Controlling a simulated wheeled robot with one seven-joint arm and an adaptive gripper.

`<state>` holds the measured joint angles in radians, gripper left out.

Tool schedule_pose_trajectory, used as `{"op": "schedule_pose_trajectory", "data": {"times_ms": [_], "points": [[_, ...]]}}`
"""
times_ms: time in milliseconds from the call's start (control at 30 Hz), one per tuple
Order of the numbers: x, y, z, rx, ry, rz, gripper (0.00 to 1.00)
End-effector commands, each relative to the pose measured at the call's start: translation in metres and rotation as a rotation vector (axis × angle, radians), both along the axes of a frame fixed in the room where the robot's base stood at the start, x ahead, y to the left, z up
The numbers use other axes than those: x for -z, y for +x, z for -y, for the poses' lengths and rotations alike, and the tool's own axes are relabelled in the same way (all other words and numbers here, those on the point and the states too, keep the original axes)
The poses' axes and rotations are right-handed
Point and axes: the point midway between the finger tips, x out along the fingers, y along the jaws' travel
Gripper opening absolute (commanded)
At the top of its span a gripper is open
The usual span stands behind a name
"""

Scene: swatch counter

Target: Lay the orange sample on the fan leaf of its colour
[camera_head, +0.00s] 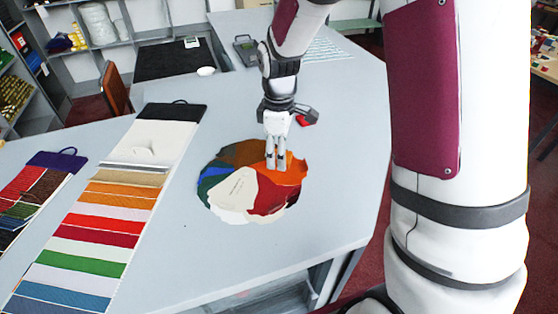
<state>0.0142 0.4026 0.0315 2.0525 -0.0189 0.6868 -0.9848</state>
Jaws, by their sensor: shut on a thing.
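The colour fan (238,190) lies spread in a rough circle on the grey counter, with brown, orange, red, cream, blue and green leaves. My gripper (276,168) points down over the fan's upper right, at its orange part. Its fingers are close together and shut on the orange sample (291,175). The sample and the orange leaf are so alike in colour that I cannot clearly tell their edges apart, nor whether the sample touches the leaf. The fingers hide part of the orange area.
A long striped swatch book (120,213) and a darker swatch book (38,190) lie to the left. A black mat (174,60), a small white bowl (206,71) and a dark device (245,48) are farther back. The counter in front of the fan is clear.

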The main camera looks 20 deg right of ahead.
Motion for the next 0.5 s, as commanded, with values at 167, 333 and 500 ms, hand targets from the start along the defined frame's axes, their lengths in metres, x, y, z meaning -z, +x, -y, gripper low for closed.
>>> {"op": "schedule_pose_trajectory", "data": {"times_ms": [167,333,500], "points": [[0.012,0.000,0.000,0.001,0.000,-0.004,0.31],[0.033,0.000,0.000,0.001,0.000,-0.004,0.31],[0.035,0.001,0.000,0.001,0.000,0.000,0.31]]}}
